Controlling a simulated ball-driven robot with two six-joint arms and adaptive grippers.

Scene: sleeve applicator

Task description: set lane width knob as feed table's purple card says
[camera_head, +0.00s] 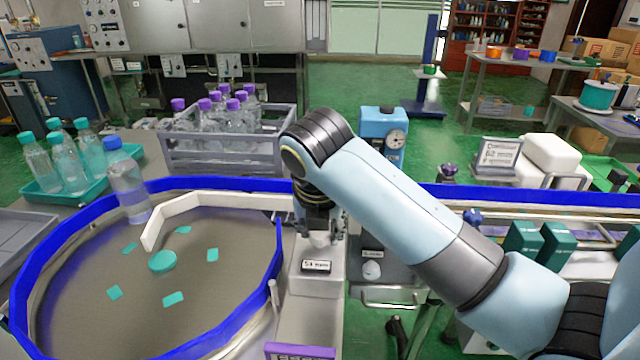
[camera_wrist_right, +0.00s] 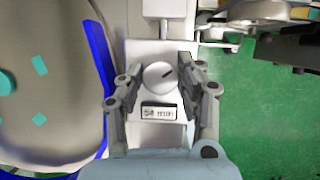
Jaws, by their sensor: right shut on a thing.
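My right gripper (camera_head: 322,232) reaches down onto a light grey box (camera_head: 318,285) between the round table and the conveyor. In the right wrist view its fingers (camera_wrist_right: 161,78) are shut on a round white knob (camera_wrist_right: 156,77), one on each side. A dark pointer line on the knob aims up and to the right. A small display (camera_head: 316,266) sits in front of the knob; it also shows in the right wrist view (camera_wrist_right: 159,113), its reading too small to be sure of. A purple card (camera_head: 300,351) is at the bottom edge, its text cut off. My left gripper is not in view.
The round feed table (camera_head: 215,290) with a blue rim carries teal pieces and a white curved guide (camera_head: 200,203). A clear bottle (camera_head: 128,190) stands at its rim. A grey crate (camera_head: 215,160) of purple-capped bottles is behind. A blue device (camera_head: 383,130) with a dial stands behind my arm.

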